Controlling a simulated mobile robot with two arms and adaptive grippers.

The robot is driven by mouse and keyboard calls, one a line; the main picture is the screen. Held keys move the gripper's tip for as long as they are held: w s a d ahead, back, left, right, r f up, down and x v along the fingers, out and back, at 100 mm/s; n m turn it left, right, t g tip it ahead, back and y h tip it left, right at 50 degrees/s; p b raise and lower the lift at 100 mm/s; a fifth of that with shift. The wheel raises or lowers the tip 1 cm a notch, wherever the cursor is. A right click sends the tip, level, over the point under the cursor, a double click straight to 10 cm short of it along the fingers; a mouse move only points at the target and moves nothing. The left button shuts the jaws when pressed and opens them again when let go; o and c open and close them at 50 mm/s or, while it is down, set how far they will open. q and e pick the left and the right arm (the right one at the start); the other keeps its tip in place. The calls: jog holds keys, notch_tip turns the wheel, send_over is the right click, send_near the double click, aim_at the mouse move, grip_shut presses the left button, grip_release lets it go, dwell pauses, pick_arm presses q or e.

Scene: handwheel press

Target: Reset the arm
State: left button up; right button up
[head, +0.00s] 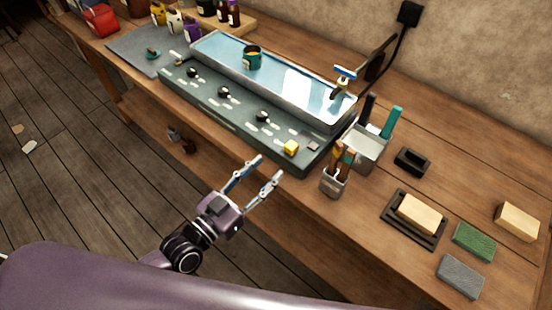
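My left gripper (260,174) is at the middle of the head view, just in front of the bench's front edge. Its two fingers are spread apart with nothing between them. Its fingertips point up toward the dark control panel (228,117) on the bench and appear apart from it. My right gripper is not in the head view. No handwheel or press can be made out.
A wooden bench (372,249) crosses the view. A shallow metal tray (305,92) holds a teal cup (252,57). Tool holders (334,184), sponges and blocks stand at right. Floor at left is mostly clear.

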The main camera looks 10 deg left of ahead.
pick_arm(q)
jog(key=shift+v, duration=0.8)
jog(key=s+a+f+n+g+y, duration=0.1)
jog(key=a+f+g+y, duration=0.2)
jog(key=f, duration=1)
jog(key=s+a+f+g+y, duration=0.15)
jog(key=a+f, duration=0.45)
jog(key=f, duration=0.6)
jog(key=s+a+f+n+g+y, duration=0.1)
jog(key=s+a+f+g, duration=0.1)
jog(key=s+f, duration=0.45)
jog(key=s+a+f+n+g+y, duration=0.15)
jog(key=s+f, duration=0.25)
jog(key=f, duration=0.5)
jog(key=s+f+g+y, duration=0.1)
jog(key=s+f+g, duration=0.2)
jog(key=s, duration=0.8)
jog(key=s+f+g+y, duration=0.1)
jog(key=s+f+g, duration=0.2)
jog(key=s+f, duration=0.5)
jog(key=s, duration=0.3)
jog(key=shift+s+g, duration=0.3)
jog(key=shift+s, duration=0.05)
